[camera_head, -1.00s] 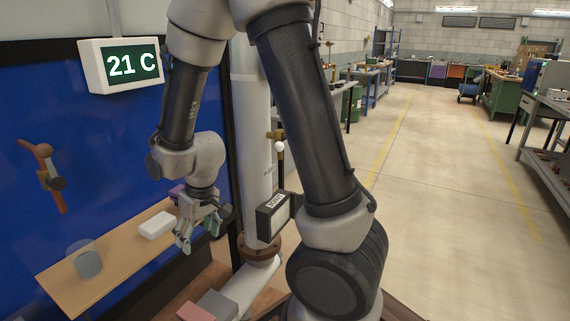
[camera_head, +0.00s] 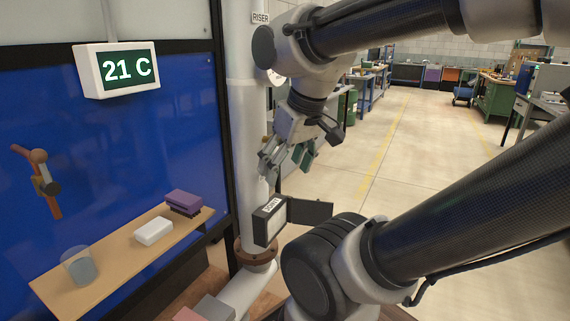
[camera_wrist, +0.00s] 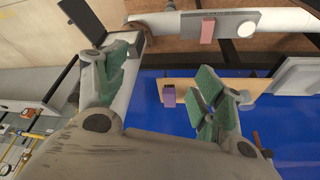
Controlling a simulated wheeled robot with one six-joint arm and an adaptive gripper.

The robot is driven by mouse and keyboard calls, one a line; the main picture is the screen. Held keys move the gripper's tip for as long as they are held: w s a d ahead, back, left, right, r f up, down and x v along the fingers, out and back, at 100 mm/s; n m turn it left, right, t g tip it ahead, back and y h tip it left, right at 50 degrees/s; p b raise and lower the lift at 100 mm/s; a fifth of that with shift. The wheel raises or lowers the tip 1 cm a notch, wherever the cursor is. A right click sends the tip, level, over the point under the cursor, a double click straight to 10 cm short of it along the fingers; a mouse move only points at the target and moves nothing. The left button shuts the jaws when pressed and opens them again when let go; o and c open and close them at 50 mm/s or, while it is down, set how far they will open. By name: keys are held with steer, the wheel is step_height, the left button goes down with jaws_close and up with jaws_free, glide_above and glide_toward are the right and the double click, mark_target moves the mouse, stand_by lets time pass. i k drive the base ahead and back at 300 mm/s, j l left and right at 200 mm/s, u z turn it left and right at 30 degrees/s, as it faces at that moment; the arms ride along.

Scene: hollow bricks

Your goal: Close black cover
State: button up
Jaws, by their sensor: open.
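The black cover (camera_head: 311,210) stands swung open, sticking out to the right from a small black box (camera_head: 260,226) with a pale labelled face. The box sits on the upright white pipe. In the wrist view the cover (camera_wrist: 83,18) shows at the top left, beside the box (camera_wrist: 122,48). My gripper (camera_head: 287,158) is open and empty, pointing down in front of the pipe, above the box and apart from the cover. Its green-padded fingers (camera_wrist: 165,88) are spread in the wrist view; the left one partly overlaps the box there.
A brown flange (camera_head: 256,251) lies under the box. Open floor (camera_head: 400,165) extends to the right.

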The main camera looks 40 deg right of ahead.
mark_target(311, 213)
steer(key=k, duration=0.5)
steer(key=k+u, duration=0.15)
steer(key=u, duration=1.35)
steer(key=k+l+u, duration=0.2)
steer(key=l, duration=0.2)
steer(key=l+u, duration=0.2)
steer(key=l, duration=0.15)
steer(key=k+l+u, duration=0.35)
steer(key=l, duration=0.3)
steer(key=k+l, duration=0.3)
steer(key=l, duration=0.2)
steer(key=k+l, duration=0.65)
steer(key=l, duration=0.3)
steer(key=k+l, duration=0.3)
steer(key=l, duration=0.15)
steer(key=k+l, duration=0.3)
steer(key=l, duration=0.2)
steer(key=k+l, duration=0.35)
steer(key=l, duration=0.15)
steer(key=k+l, duration=0.3)
steer(key=l, duration=0.15)
